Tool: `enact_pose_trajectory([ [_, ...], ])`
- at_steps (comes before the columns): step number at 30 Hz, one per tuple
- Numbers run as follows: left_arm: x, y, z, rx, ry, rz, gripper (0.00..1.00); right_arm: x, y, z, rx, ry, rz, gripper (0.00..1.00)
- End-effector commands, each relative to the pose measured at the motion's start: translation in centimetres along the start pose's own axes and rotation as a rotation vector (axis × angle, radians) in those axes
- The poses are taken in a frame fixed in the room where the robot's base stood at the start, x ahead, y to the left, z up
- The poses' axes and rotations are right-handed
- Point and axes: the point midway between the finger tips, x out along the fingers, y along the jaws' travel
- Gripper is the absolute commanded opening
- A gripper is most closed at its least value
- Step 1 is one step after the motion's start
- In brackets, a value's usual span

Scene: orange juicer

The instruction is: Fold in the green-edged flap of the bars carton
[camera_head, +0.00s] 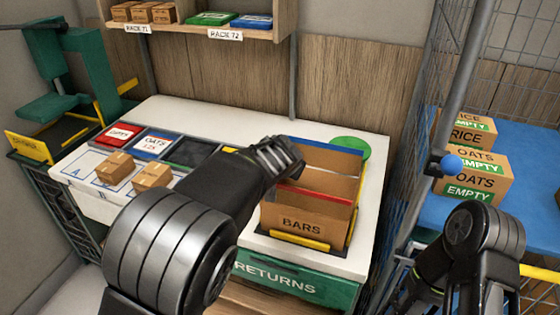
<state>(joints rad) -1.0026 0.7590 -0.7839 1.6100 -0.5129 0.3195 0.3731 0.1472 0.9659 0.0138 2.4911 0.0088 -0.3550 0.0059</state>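The open bars carton (302,217) stands upright on the white table, its "BARS" label facing me. A blue edge runs along its back and a red edge crosses the opening. I cannot make out a green edge on it; my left arm covers part of its left side. My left gripper (279,158) is at the carton's back left corner, over or beside the rim. Its fingers look close together, but I cannot tell whether they are open or shut, or whether they touch the carton. My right arm is at the lower right; its gripper is not visible.
A yellow-edged holder (299,241) is at the carton's foot, and a green disc (351,147) lies behind it. Two small boxes (115,167) stand on the table's left. A green returns panel (293,280) is below. A mesh fence rises between the table and blue shelf (530,215).

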Motion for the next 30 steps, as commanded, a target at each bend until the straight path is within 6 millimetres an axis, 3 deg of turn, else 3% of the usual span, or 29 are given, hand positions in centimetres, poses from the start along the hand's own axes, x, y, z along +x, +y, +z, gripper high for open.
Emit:
enact_pose_trajectory([
  [3, -0.02, 0.01, 0.01, 0.000, 0.000, 0.000, 0.23, 0.02, 0.00, 0.00, 0.000, 0.000, 0.000, 0.25],
  [12, -0.05, 0.00, 0.01, 0.000, 0.000, 0.000, 0.00, 0.01, -0.01, -0.01, 0.000, 0.000, 0.000, 0.25],
  [30, -0.06, 0.00, 0.01, 0.000, 0.000, 0.000, 0.00, 0.00, -0.01, -0.02, 0.000, 0.000, 0.000, 0.25],
])
